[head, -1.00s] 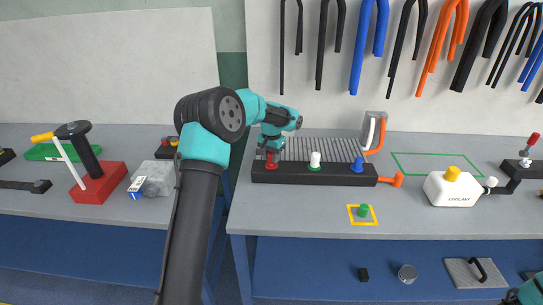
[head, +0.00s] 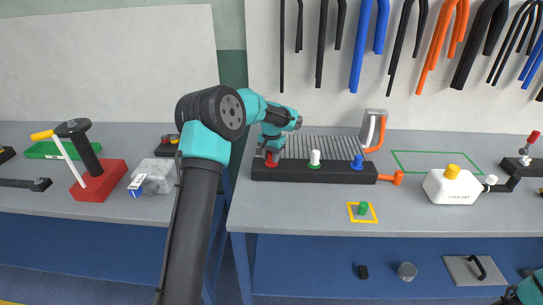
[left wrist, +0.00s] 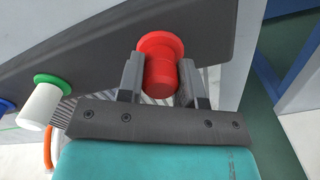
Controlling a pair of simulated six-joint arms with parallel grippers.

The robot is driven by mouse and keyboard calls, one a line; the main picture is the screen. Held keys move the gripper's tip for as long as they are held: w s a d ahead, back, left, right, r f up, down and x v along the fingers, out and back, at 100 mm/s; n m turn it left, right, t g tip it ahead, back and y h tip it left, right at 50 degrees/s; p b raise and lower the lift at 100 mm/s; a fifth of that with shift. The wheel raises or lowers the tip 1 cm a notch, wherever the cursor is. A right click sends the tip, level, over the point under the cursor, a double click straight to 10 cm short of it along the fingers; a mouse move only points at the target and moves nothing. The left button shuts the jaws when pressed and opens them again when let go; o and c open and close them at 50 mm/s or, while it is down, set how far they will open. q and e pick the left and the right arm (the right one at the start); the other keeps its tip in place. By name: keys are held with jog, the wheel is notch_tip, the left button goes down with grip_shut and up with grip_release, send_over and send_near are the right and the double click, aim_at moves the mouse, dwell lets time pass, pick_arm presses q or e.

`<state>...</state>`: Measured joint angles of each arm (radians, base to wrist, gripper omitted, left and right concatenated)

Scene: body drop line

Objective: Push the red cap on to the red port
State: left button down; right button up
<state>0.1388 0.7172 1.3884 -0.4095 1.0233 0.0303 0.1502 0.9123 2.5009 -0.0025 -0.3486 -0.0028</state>
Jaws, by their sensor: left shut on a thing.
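The red cap (left wrist: 160,80) is between the two fingers of my left gripper (left wrist: 160,92), which is shut on it. The round red port (left wrist: 160,44) shows just beyond the cap, in line with it. I cannot tell whether the cap touches the port or how deep it sits. In the head view my left gripper (head: 271,152) points down at the left end of the black manifold block (head: 334,175), where the red port (head: 271,163) shows below the fingers. My right gripper is out of view; only a piece of my right arm shows at the lower right corner.
On the block, a white piece (head: 315,158) stands on a green ring and a blue piece (head: 357,162) stands further right. A green piece (head: 363,208) sits in a yellow square. A coolant bottle (head: 451,187) stands at right. A finned part (head: 325,147) is behind the block.

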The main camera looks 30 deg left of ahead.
pick_arm(q)
jog(key=c, duration=0.7)
grip_release()
jog(key=shift+f, duration=0.1)
notch_tip(320, 180, up, 18)
jog(key=shift+f, duration=0.25)
jog(key=shift+f, duration=0.1)
